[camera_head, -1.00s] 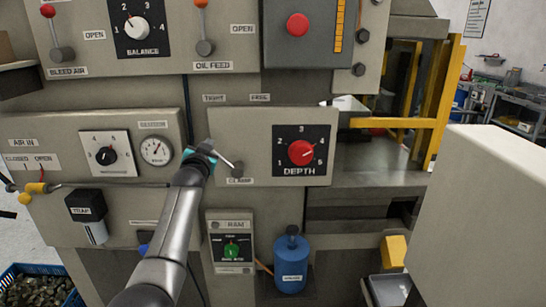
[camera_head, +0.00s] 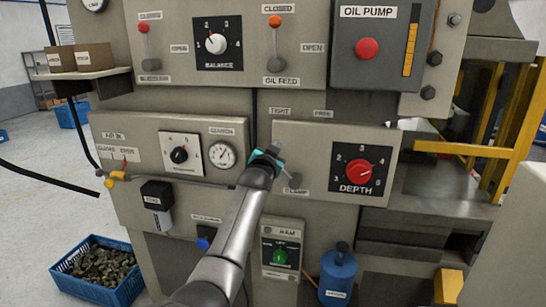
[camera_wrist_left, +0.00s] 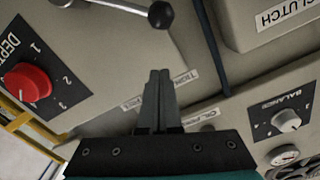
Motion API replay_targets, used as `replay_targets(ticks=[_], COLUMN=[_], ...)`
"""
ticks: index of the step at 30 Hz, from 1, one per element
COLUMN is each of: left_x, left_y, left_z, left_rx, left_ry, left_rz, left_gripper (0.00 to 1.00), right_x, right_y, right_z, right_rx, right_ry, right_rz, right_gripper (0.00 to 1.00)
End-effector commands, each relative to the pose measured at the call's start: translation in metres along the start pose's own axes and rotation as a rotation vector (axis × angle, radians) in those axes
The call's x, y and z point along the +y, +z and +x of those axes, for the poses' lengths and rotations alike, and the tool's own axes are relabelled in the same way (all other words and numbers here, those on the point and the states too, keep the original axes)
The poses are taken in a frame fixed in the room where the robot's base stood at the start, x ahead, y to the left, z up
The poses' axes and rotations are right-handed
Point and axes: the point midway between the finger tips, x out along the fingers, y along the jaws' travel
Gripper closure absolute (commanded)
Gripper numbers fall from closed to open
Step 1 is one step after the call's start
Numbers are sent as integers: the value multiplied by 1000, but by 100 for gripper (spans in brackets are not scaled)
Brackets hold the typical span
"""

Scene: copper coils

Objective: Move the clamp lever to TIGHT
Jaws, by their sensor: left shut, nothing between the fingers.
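The clamp lever (camera_head: 289,172) sits at the lower left of the grey panel and leans up and left from its pivot, on the TIGHT label's side. In the head view its upper end is hidden by my gripper. In the left wrist view its black knob (camera_wrist_left: 160,15) and metal rod show clear of the fingers. My left gripper (camera_head: 275,149) is shut and empty, close to the lever's upper end. Its fingers (camera_wrist_left: 158,80) show together in the wrist view.
The red DEPTH dial (camera_head: 359,171) is right of the lever. A gauge panel (camera_head: 130,160) is to the left. The oil feed lever (camera_head: 275,50) is above. A blue bottle (camera_head: 338,275) and a blue crate (camera_head: 125,292) stand lower down.

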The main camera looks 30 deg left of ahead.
Motion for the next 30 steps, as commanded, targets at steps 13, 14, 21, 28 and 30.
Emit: replay_targets(ticks=[13, 14, 21, 28, 30], left_x=[0, 0, 0, -1, -1], left_y=[1, 1, 1, 0, 0], left_z=[-46, -49, -74, -86, -87], left_rx=[1, 1, 0, 1, 1], left_ry=[-1, -2, -1, -2, -2], left_rz=[0, 0, -1, -1, -1], left_gripper=[100, 100, 100, 100, 100], right_x=[-6, -6, -7, -7, -7], right_y=[-1, -1, -1, -1, -1], right_z=[4, 4, 7, 9, 9], right_rx=[2, 2, 3, 3, 3], right_ry=[-8, -8, -9, -8, -8], right_rz=[3, 3, 3, 3, 3], right_gripper=[100, 100, 100, 100, 100])
